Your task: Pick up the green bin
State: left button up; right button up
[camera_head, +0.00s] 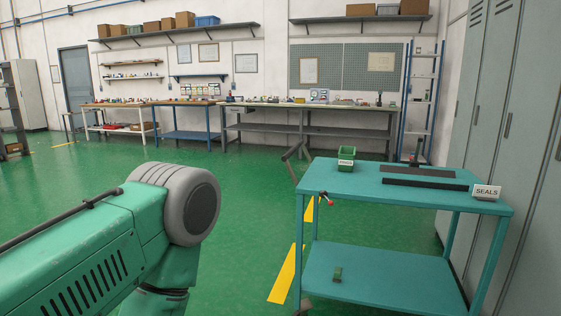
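The green bin (346,155) is a small open-topped box with a pale label on its front. It stands upright on the top of a teal two-level cart (345,182), near the back left corner. What is inside it is hard to make out at this size. Neither of my grippers shows in the head view, and nothing is seen touching the bin.
On the cart top are dark strips (425,184), a dark upright tool (416,152) and a SEALS sign (487,192). Grey lockers (510,120) stand close right. Green floor (245,190) is open left of the cart.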

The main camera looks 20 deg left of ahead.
aim_at(346, 153)
jog(key=u, duration=0.35)
jog(key=i+j+u, duration=0.15)
jog(key=i+u, duration=0.6)
jog(key=i, duration=2.3)
jog(key=i+z, duration=0.1)
jog(key=i, duration=0.6)
jog(key=i+j, duration=0.2)
jog(key=i, duration=0.5)
jog(key=i+j+z, duration=0.15)
jog(key=i, duration=0.55)
jog(key=i+z, duration=0.15)
jog(key=z, duration=1.95)
